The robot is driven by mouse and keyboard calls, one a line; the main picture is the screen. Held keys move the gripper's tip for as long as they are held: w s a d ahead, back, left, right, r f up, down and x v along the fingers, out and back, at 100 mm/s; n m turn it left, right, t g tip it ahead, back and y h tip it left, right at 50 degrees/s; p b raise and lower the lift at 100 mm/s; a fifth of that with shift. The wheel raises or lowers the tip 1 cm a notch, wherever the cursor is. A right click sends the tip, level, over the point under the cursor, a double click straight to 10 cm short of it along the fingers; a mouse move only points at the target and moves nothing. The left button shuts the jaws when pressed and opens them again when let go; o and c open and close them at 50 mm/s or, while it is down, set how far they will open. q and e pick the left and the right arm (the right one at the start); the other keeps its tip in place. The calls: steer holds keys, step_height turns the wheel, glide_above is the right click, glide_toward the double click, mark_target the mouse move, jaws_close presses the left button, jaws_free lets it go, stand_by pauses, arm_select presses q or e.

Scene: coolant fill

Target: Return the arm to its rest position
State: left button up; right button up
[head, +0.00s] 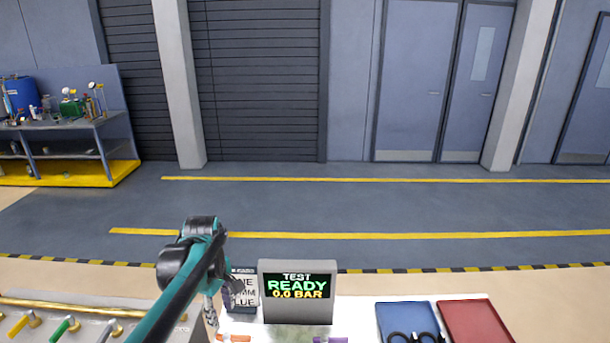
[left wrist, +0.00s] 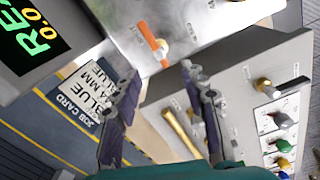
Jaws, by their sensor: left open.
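My left arm comes in from the lower left in the head view, and its gripper (head: 222,302) hangs in front of the job card (head: 243,293), partly covering it. In the left wrist view the two fingers of the left gripper (left wrist: 160,105) stand wide apart with nothing between them. The job card (left wrist: 97,92) shows behind the finger on the left, and an orange-handled valve (left wrist: 154,40) lies beyond the fingertips. My right gripper is in neither view.
A test display (head: 297,287) reads READY, 0.0 BAR, close right of the gripper. A blue tray (head: 390,313) with a black-handled tool and a red tray (head: 478,322) lie right. A panel with coloured valves (head: 85,309) stands lower left. Open floor lies beyond.

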arm_select(q)
steer(key=s+d+f+m+t, duration=0.1)
steer(key=s+d+m+t, duration=0.1)
steer(key=s+m, duration=0.2)
steer(key=s+d+m+t+b, duration=0.1)
steer(key=s+d+m+t, duration=0.1)
steer(key=s+m, duration=0.3)
steer(key=s+d+f+m+t, duration=0.1)
steer(key=s+d+m+t, duration=0.1)
steer(key=s+m, duration=0.3)
steer(key=shift+s+d+f+b, duration=0.15)
steer(key=shift+s+d+f, duration=0.1)
steer(key=shift+s, duration=0.3)
steer(key=shift+s+d+f+b, duration=0.1)
steer(key=shift+s+d+b, duration=0.1)
steer(key=shift+s, duration=0.3)
steer(key=shift+s+d+f+m+t, duration=0.1)
steer(key=shift+s+f+m+t, duration=0.15)
steer(key=shift+m+t, duration=0.2)
